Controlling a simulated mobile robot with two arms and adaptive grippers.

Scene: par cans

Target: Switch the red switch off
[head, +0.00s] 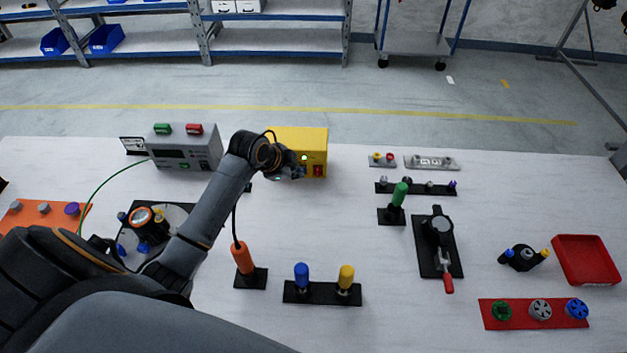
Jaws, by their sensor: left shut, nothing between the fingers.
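A yellow box (313,140) stands near the back of the white table. A red switch (318,171) is on its front face at the lower right, with a lit green light (304,158) above and to the left of it. I cannot make out the switch's position. My left gripper (298,172) is shut and empty in front of the yellow box, just left of the red switch. Whether it touches the box is unclear. My left arm hides the box's lower left part. My right gripper is out of view.
A grey box (183,150) with green and red top buttons stands left of my arm. An orange-handled tool (242,258) and blue and yellow handles (322,292) stand in front. Tools on black plates (421,245) and a red tray (586,258) are at right.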

